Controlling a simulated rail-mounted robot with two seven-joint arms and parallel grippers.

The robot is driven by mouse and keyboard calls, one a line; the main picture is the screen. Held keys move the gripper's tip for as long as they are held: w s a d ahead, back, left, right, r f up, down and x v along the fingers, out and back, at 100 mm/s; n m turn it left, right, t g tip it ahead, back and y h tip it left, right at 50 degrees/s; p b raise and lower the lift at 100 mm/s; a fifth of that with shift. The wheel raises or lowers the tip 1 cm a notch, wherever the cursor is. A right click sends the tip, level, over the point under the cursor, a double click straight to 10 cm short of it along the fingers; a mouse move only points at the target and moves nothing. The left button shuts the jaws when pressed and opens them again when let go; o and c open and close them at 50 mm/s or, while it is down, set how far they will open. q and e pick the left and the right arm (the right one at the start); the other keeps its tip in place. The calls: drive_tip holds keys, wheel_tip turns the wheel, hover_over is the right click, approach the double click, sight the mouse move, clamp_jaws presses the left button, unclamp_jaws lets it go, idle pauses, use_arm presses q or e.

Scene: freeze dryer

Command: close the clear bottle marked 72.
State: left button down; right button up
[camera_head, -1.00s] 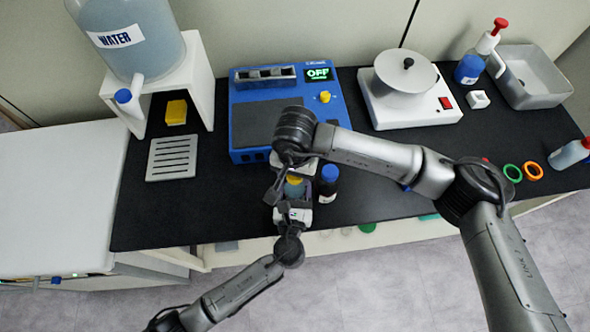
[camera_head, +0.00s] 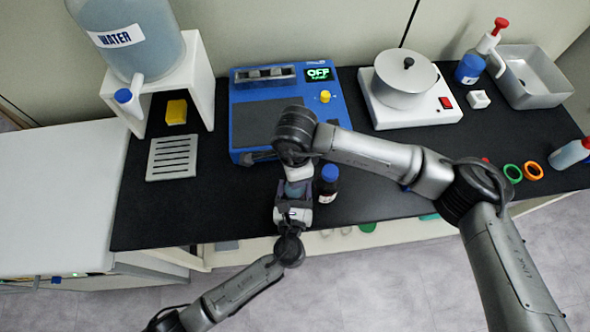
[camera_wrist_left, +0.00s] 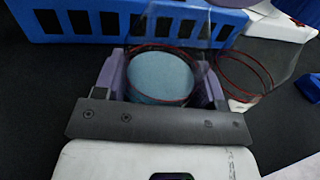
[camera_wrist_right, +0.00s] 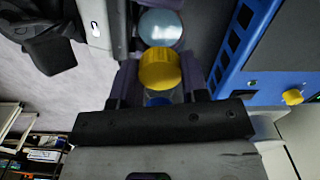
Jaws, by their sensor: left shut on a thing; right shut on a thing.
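The clear bottle (camera_wrist_left: 160,78), with pale blue contents, sits between the purple fingers of my left gripper (camera_wrist_left: 162,85), which is shut on it. In the head view the bottle (camera_head: 294,189) is mostly hidden between the two grippers. No number on it is readable. My right gripper (camera_wrist_right: 160,78) is shut on a ribbed yellow cap (camera_wrist_right: 160,68). The right wrist view also shows a round pale blue shape (camera_wrist_right: 160,28), apparently the bottle, just beyond the cap. In the head view the cap is hidden under my right gripper; I cannot tell whether it touches the bottle.
A dark bottle with a blue cap (camera_head: 328,184) stands just right of the grippers. The blue freeze dryer (camera_head: 255,125) reading OFF is behind them. A slotted white rack (camera_head: 172,158) lies left; green (camera_head: 513,173) and orange (camera_head: 533,171) rings lie right.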

drive_tip(key=m, duration=1.6)
drive_tip(key=shift+m, duration=0.4)
drive_tip(key=o, duration=1.1)
wheel_tip(320, 180, up, 12)
